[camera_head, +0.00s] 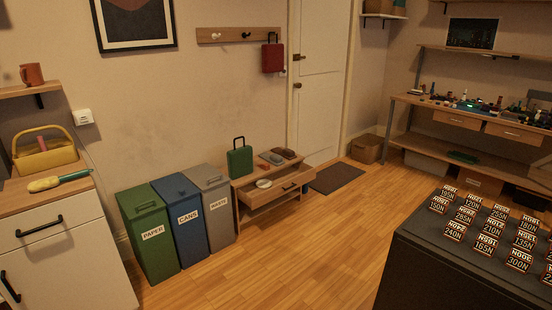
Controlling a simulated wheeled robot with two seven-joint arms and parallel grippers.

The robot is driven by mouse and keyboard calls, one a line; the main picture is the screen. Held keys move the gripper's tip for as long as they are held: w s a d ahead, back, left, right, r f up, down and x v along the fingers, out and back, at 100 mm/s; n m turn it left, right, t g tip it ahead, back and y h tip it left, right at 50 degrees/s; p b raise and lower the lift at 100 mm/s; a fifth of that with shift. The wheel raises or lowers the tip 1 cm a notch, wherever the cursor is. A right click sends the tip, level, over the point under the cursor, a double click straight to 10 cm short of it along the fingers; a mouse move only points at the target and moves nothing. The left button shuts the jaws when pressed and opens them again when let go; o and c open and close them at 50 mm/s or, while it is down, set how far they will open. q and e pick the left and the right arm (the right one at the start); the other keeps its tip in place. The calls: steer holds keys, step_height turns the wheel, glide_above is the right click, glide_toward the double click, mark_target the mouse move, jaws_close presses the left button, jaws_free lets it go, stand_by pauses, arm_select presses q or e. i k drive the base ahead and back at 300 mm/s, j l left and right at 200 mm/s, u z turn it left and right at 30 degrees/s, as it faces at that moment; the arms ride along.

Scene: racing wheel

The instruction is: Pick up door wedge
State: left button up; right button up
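I cannot make out a door wedge for certain. The white door (319,85) at the back looks shut, and a dark mat (336,178) lies on the floor before it. A low wooden bench (246,218) stands left of the mat with its drawer (283,196) pulled open. A small grey item (270,158) and a brown item (285,153) lie on the bench top, too small to identify. A pale round thing (263,183) is at the drawer's left part. Neither of my grippers is in view.
Green, blue and grey bins (209,211) stand left of the bench. A white cabinet (70,255) is at left, and a dark cabinet (440,265) with several labelled blocks is at front right. A workbench (470,117) lines the right wall. The middle floor is clear.

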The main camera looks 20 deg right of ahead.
mark_target(266, 167)
steer(key=i+z, duration=0.1)
steer(key=i, duration=0.4)
steer(key=i+j+z, duration=0.15)
steer(key=i, duration=0.3)
steer(key=i+z, duration=0.1)
steer(key=i, duration=0.4)
steer(key=i+j+z, duration=0.15)
steer(key=i, duration=0.35)
steer(key=i+j+z, duration=0.1)
steer(key=i+j, duration=0.2)
steer(key=i, duration=0.15)
steer(key=i+l+u, duration=0.1)
steer(key=i+l, duration=0.2)
steer(key=i+l+u, duration=0.1)
steer(key=i+l, duration=0.2)
steer(key=l, duration=0.2)
